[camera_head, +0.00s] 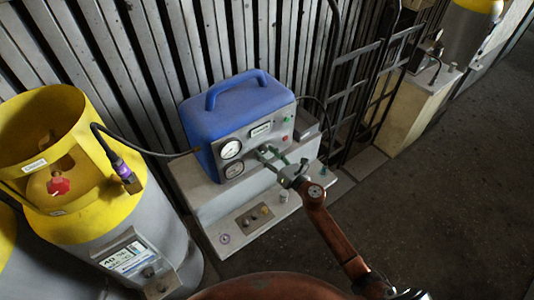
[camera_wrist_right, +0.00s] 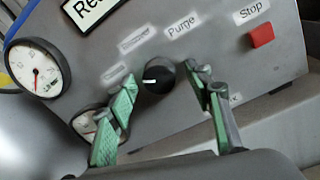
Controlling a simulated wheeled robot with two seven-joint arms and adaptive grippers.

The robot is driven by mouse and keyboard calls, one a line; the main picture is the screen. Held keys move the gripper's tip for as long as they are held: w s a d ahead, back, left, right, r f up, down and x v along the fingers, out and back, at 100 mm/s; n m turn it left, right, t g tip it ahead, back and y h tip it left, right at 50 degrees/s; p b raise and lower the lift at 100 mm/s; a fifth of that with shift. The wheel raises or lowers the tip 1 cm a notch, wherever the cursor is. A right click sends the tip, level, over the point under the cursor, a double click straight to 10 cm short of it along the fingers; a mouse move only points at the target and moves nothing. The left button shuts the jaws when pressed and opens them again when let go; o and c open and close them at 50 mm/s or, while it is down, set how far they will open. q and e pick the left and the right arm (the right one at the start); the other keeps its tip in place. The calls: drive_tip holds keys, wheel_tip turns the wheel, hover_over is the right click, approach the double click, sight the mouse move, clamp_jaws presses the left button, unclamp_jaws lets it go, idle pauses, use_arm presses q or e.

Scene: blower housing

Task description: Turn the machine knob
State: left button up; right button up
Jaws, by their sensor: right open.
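The machine is a blue and grey unit (camera_head: 205,125) with a handle, standing on a grey bench. Its knob is round and black with a white mark, and shows in the right wrist view (camera_wrist_right: 158,77) below the label "Purge". My right gripper (camera_head: 270,155) is at the machine's front panel and hides the knob in the head view. In the right wrist view its green-padded fingers (camera_wrist_right: 168,95) are open, one on each side of the knob, with gaps between them and it. Whether they reach its depth is unclear. My left gripper is not in view.
Two gauges (camera_head: 231,149) are left of the gripper on the panel. A red Stop button (camera_wrist_right: 261,35) is right of the knob. A yellow and grey tank (camera_head: 110,225) stands left, with a hose to the machine. Open floor (camera_head: 440,190) lies to the right.

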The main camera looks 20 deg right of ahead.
drive_tip(key=shift+c, duration=0.6)
drive_tip(key=c, duration=1)
drive_tip(key=shift+c, duration=0.2)
